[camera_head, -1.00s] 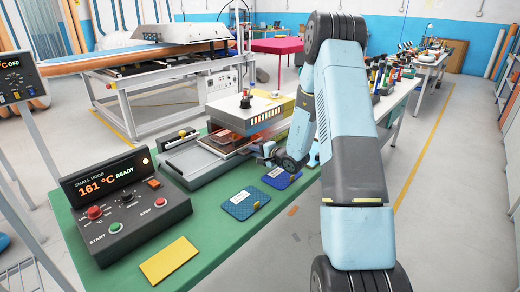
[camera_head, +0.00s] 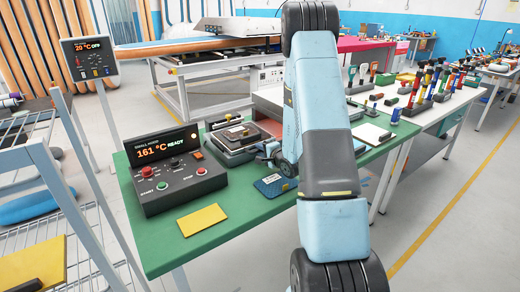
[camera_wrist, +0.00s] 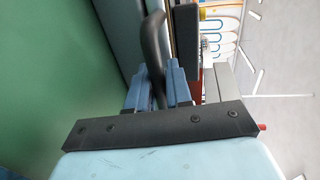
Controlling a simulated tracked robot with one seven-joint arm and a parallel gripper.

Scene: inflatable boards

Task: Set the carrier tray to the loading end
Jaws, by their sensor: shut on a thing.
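The carrier tray (camera_head: 232,145) is a dark flat unit on the green bench, just right of the control box, with a tan piece and small dark parts on top. My gripper (camera_head: 272,153) is low at its right side, partly covered by my arm. In the wrist view my blue fingers (camera_wrist: 158,88) are shut on a curved black handle (camera_wrist: 152,45). The handle runs up beside a long grey-blue edge (camera_wrist: 108,40); the rest of the tray is out of that view.
The control box (camera_head: 175,168) reads 161 °C READY. A yellow pad (camera_head: 202,220) and a blue pad (camera_head: 275,186) lie at the bench's front. A pale housing (camera_head: 268,103) stands behind my arm, partly hidden. Tool stands fill the white table (camera_head: 440,100) at right.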

